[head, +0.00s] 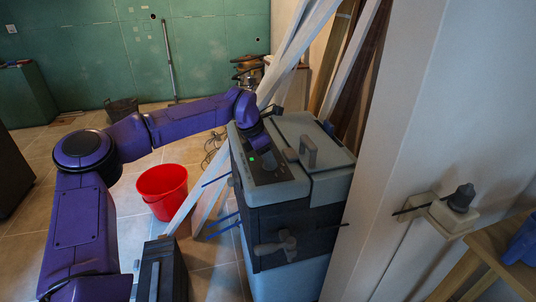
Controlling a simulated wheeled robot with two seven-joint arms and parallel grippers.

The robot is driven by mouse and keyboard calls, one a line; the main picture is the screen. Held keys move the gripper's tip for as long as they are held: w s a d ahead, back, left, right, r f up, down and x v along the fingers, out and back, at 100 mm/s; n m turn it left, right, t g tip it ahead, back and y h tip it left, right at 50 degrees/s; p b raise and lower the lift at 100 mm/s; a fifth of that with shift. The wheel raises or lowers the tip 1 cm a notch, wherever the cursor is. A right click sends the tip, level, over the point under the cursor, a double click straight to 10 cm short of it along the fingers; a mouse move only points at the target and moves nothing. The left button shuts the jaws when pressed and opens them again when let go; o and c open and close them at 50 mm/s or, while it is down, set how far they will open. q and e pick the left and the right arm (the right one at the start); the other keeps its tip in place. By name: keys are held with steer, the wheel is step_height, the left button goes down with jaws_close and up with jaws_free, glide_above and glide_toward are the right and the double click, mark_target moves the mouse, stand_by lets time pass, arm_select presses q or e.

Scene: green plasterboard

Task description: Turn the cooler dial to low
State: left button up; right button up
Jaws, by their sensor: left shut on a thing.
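The cooler (278,192) is a grey-blue and black box standing by the white wall post. Its top has a dark control panel (262,176) with a small green light. My left arm reaches in from the left, and my left gripper (264,153) points down at this panel, shut on the cooler dial. The dial is mostly hidden by the gripper, and its setting cannot be read. My right gripper is not in view.
A red bucket (162,187) stands on the tiled floor left of the cooler. White planks (290,55) lean behind the cooler. A wooden table (490,250) is at the lower right. Open floor lies to the left.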

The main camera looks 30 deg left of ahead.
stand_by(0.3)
arm_select(q)
steer(key=o, duration=1)
steer(key=shift+o, duration=0.2)
steer(key=v, duration=1)
steer(key=shift+s+r+b, duration=0.15)
steer(key=shift+r+b, duration=0.15)
steer(key=shift+a, duration=0.1)
